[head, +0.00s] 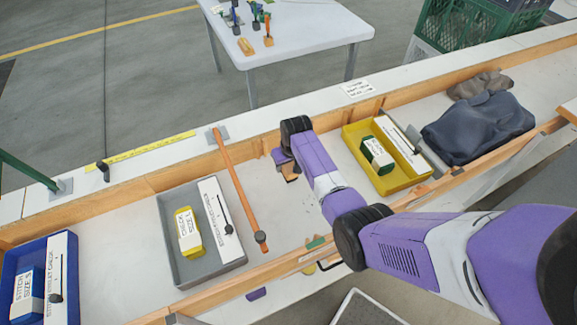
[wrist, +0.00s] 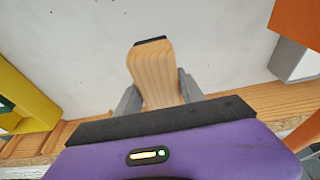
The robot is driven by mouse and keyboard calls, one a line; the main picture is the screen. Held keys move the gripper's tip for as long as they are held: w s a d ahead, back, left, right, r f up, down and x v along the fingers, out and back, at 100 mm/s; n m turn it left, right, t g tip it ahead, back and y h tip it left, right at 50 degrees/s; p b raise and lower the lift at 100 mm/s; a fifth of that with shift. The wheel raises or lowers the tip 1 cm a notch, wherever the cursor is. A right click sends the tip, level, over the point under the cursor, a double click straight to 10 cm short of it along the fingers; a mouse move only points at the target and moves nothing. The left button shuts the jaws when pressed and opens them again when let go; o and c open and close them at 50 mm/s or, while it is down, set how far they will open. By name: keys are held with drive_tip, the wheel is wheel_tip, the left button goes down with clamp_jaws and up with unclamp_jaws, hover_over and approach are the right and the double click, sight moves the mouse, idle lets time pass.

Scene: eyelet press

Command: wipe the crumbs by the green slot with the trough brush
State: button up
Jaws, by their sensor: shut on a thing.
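My gripper (head: 287,168) is over the white trough floor, near its far wooden wall. In the wrist view its two grey fingers (wrist: 164,92) are shut on the pale wooden trough brush (wrist: 153,72), which has a dark end. Only a little of the brush (head: 291,178) shows in the head view, below my gripper. A small green patch (head: 316,243), which may mark the green slot, is on the near wooden rail. Faint specks (head: 310,200) on the floor between may be the crumbs; they are too small to tell surely.
A long orange bar (head: 238,185) crosses the trough left of my gripper. A grey tray (head: 178,268) stands beyond it. A yellow tray (head: 352,142) stands to the right, before a dark cloth heap (head: 478,130). White floor is clear between the bar and my arm.

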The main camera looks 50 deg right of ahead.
drive_tip(key=shift+r+p, duration=0.5)
drive_tip(key=shift+r, duration=0.9)
